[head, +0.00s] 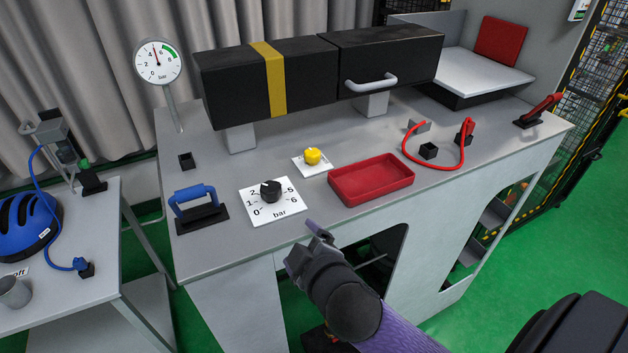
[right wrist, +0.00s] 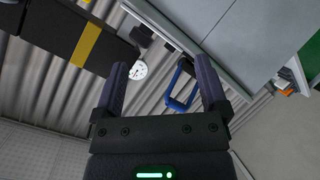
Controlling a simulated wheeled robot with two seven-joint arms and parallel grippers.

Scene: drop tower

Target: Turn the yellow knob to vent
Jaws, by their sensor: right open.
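The yellow knob (head: 313,156) sits on a small white plate (head: 322,167) on the grey bench, behind the black dial and left of the red tray. No marking on its plate is readable, so I cannot tell its setting. My right gripper (head: 305,243) is in front of the bench's front edge, nearer to me than the knob and clear of it. Its two purple fingers are spread and empty in the right wrist view (right wrist: 162,80). The knob does not show in the right wrist view. My left gripper is not in view.
A black dial (head: 270,190) on a bar scale and a blue handle (head: 195,200) are left of the knob. A red tray (head: 350,185) is right of it. A black box (head: 225,85) with a yellow band stands behind. The pressure gauge (head: 157,62) is at the back left.

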